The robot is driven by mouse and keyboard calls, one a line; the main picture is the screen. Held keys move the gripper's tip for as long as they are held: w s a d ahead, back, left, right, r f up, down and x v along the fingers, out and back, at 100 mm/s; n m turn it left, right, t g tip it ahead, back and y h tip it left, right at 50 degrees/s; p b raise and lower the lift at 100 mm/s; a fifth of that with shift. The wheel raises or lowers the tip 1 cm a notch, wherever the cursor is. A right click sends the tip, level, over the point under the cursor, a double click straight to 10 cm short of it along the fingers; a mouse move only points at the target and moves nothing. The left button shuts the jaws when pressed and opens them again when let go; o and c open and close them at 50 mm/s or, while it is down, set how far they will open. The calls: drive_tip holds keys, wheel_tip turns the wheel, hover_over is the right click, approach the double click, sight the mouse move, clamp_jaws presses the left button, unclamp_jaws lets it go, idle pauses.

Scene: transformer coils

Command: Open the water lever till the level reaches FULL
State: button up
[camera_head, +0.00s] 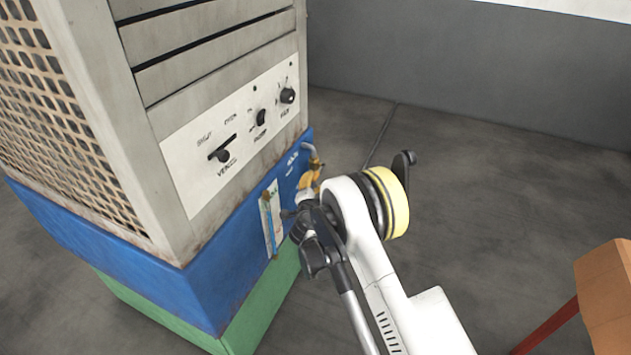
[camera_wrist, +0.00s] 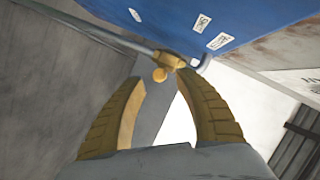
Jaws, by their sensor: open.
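The water valve (camera_wrist: 172,62) is a yellow fitting on a grey pipe, with a small round yellow knob on it. In the wrist view it sits just beyond and between the fingertips of my gripper (camera_wrist: 161,80). The two yellow fingers are apart, with nothing visibly held; I cannot tell if either touches the valve. In the head view my gripper (camera_head: 310,181) is at the blue base's right face, below a bent grey pipe (camera_head: 310,152). A narrow white level gauge (camera_head: 277,222) is on the same face, left of my gripper; its level and FULL mark are too small to read.
The cabinet (camera_head: 225,60) stands on a blue base (camera_head: 200,290) and a green plinth (camera_head: 250,325). Its panel has several black knobs (camera_head: 287,95). An orange-brown box (camera_head: 605,285) and a red bar (camera_head: 548,326) are at lower right. Grey floor (camera_head: 480,190) right of the cabinet is clear.

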sight(314, 179)
drive_tip(key=b+x, duration=0.1)
drive_tip(key=x, duration=0.3)
drive_tip(key=shift+w, duration=0.15)
clamp_jaws()
